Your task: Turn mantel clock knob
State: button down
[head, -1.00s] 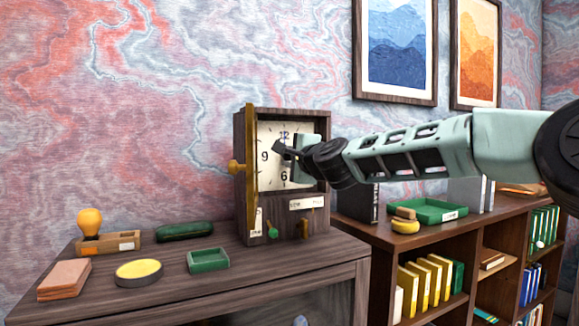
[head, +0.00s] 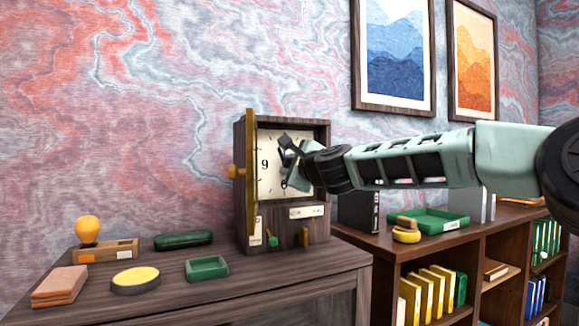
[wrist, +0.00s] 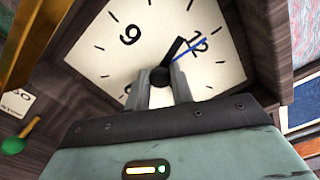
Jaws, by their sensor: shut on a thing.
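The mantel clock (head: 242,205) is a dark wooden box standing on the desk, with its brass-edged door (head: 251,165) swung open at the left. Its white dial (head: 268,180) faces out; it also shows in the wrist view (wrist: 112,55). My gripper (wrist: 160,82) is at the middle of the dial, shut on the dark round knob (wrist: 160,76) at the centre. A short black hand (wrist: 174,51) and a thin blue hand (wrist: 190,49) point near the 12. In the head view my gripper (head: 291,160) hides much of the dial.
A green knob (head: 273,241) and a brass piece (head: 304,237) are low on the clock front. A bookshelf (head: 390,245) stands right.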

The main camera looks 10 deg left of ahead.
jog(key=shift+f, duration=0.1)
jog(key=c, duration=1.3)
grip_release()
jog(key=shift+o, duration=0.2)
jog(key=b+v, duration=0.9)
jog(key=v, duration=0.8)
jog(key=shift+d, duration=0.2)
jog(key=shift+s, duration=0.15)
